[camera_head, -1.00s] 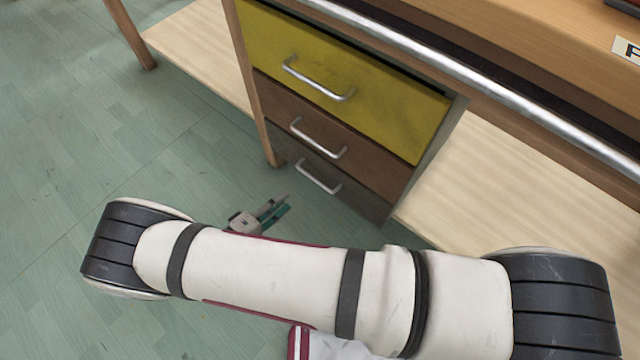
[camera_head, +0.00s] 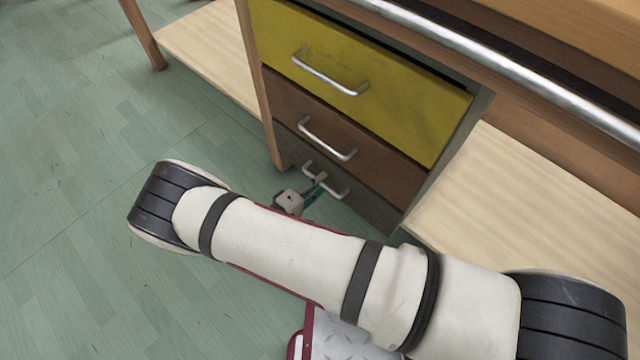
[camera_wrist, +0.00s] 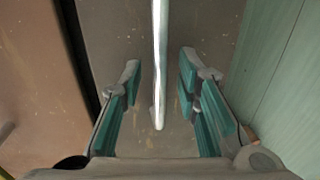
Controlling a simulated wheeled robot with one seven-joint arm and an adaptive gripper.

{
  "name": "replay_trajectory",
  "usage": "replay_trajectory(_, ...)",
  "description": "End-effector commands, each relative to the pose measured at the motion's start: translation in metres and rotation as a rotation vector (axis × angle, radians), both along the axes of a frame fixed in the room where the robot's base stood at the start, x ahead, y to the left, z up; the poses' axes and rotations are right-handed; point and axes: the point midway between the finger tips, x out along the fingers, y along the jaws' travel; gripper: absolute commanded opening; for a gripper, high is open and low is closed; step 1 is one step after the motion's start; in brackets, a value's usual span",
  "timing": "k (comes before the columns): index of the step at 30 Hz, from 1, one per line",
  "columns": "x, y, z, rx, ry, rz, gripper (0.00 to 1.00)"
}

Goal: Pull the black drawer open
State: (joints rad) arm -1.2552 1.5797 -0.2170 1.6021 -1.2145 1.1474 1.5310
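The black drawer (camera_head: 372,208) is the lowest of a stack of three and looks dark grey-brown. It is shut, and my arm partly covers it in the head view. Its silver bar handle (camera_head: 334,189) also shows in the wrist view (camera_wrist: 159,65), running between my fingers. My gripper (camera_head: 318,186) is at this handle. In the wrist view my gripper (camera_wrist: 160,85) is open, with teal-padded fingers on both sides of the handle and a gap to each.
Above are a brown drawer (camera_head: 345,142) and a yellow drawer (camera_head: 375,75), both with silver handles. A wooden leg (camera_head: 262,100) stands left of the stack. Pale wooden shelves (camera_head: 520,195) lie on both sides. Green floor (camera_head: 80,200) is free at left.

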Motion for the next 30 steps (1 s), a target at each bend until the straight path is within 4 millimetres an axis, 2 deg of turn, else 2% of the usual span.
replay_trajectory(12,0.007,-0.006,-0.002,0.000,0.000,0.001,0.30)
replay_trajectory(13,0.007,-0.006,-0.002,0.000,0.000,0.000,0.28)
replay_trajectory(15,0.007,-0.006,-0.002,0.000,0.000,0.000,0.12)
replay_trajectory(17,0.007,-0.006,-0.002,0.000,0.000,0.000,0.00)
replay_trajectory(26,0.006,-0.006,-0.002,0.000,0.000,0.001,0.00)
replay_trajectory(30,-0.002,-0.013,-0.001,-0.002,0.003,0.002,0.00)
